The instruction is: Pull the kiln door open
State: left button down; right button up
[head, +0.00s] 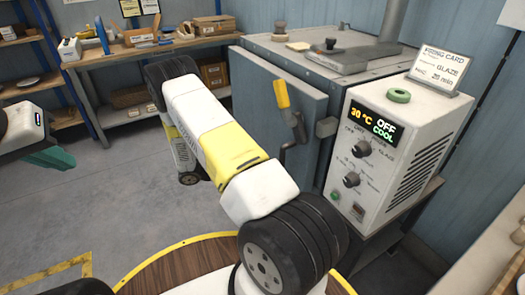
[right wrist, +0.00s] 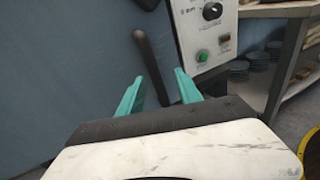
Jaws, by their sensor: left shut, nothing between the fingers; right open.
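The kiln (head: 330,55) is a grey box with a blue-grey door (head: 262,105) on its front. Whether the door is fully closed I cannot tell. A dark bar (right wrist: 148,62) shows between the fingers; contact is unclear. My left gripper (head: 50,158) is shut and empty at the far left.
A white control box (head: 385,150) reading "30 °C OFF COOL" stands right of the door, with a green ring (head: 399,95) and a firing card (head: 441,68) on top. A wooden workbench (head: 140,50) stands at the back left. The grey floor at left is clear.

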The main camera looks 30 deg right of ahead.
aim_at(281, 165)
jog(key=d+f, duration=0.1)
jog(key=d, duration=0.1)
jog(key=d+f+n+t+h, duration=0.1)
jog(key=d, duration=0.2)
jog(key=d+f+n, duration=0.1)
jog(key=d, duration=0.2)
jog(key=shift+s+t, duration=0.2)
jog(key=shift+t, duration=0.1)
jog(key=shift+c, duration=0.2)
grip_shut()
dwell(1.1)
